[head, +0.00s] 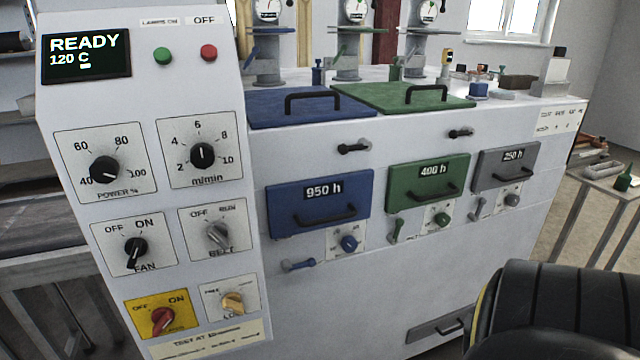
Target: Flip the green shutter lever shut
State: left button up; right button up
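The green lever (397,230) is on the machine's white front, below the left part of the green panel labelled 400 h (427,186). It stands close to upright, slightly tilted. A green knob (441,220) on a small white plate is just right of it. The blue lever (298,265) lies nearly level below the blue panel, and the grey lever (477,209) stands close to upright below the grey panel. Neither of my grippers is in view, and nothing touches the green lever.
A control panel with a READY display (86,56) and several knobs fills the left. The blue panel (320,203) and grey panel (505,165) flank the green one. A dark rounded shape (555,310) fills the lower right corner. A side table (612,184) stands at right.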

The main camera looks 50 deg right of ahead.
aim_at(392, 239)
jog(key=z, duration=2.2)
jog(key=k, duration=0.55)
jog(key=z, duration=0.95)
jog(key=i, duration=1.25)
jog(key=u, duration=0.45)
